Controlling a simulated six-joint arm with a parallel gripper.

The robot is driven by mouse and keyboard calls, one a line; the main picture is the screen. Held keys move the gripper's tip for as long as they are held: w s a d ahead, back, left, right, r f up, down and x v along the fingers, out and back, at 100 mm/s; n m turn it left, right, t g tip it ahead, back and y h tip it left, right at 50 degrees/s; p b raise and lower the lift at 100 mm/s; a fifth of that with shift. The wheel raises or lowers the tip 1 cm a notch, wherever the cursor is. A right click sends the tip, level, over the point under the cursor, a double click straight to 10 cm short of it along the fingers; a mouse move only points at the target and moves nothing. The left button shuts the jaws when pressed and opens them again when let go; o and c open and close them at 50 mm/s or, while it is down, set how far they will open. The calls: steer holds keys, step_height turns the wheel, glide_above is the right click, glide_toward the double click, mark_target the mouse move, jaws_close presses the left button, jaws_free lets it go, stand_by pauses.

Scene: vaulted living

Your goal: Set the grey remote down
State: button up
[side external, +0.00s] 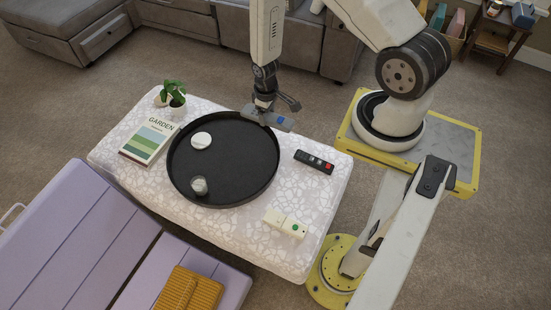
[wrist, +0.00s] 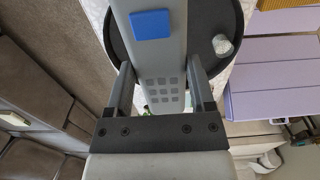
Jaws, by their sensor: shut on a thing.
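The grey remote (side external: 277,121) has a blue button and appears over the far right rim of the round black tray (side external: 243,165). My gripper (side external: 265,103) is shut on it from above. In the wrist view the remote (wrist: 163,60) lies lengthwise between the two fingers of my gripper (wrist: 161,88), its blue button toward the top and its small dark keys nearer the palm. The tray (wrist: 207,18) shows behind it. I cannot tell the exact gap under the remote.
On the patterned white table (side external: 245,235), the tray holds a white disc (side external: 201,140) and a small glass (side external: 198,186). A garden book (side external: 148,140) and plant (side external: 172,94) stand left.

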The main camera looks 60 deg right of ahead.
steer(key=w+a+r, duration=0.4)
steer(key=a+r, duration=0.2)
steer(key=r, duration=0.6)
steer(key=w+a+r, duration=0.3)
steer(key=a+r, duration=0.3)
steer(key=r, duration=0.5)
steer(key=s+d+f+m, duration=0.3)
steer(key=f, duration=0.6)
steer(key=s+d+f+m, duration=0.2)
steer(key=s+f+m, duration=0.1)
steer(key=f, duration=0.6)
steer(key=s+d+f+m, duration=0.3)
steer(key=f, duration=0.6)
steer(key=s+a+f+m, duration=0.2)
steer(key=s+f+m, duration=0.2)
steer(key=s+f, duration=0.3)
steer(key=s+a+f+m, duration=0.1)
steer(key=s+f+m, duration=0.4)
steer(key=s, duration=0.9)
steer(key=shift+s+a+f, duration=0.35)
steer(key=shift+s+f, duration=0.05)
steer(key=shift+f, duration=1.2)
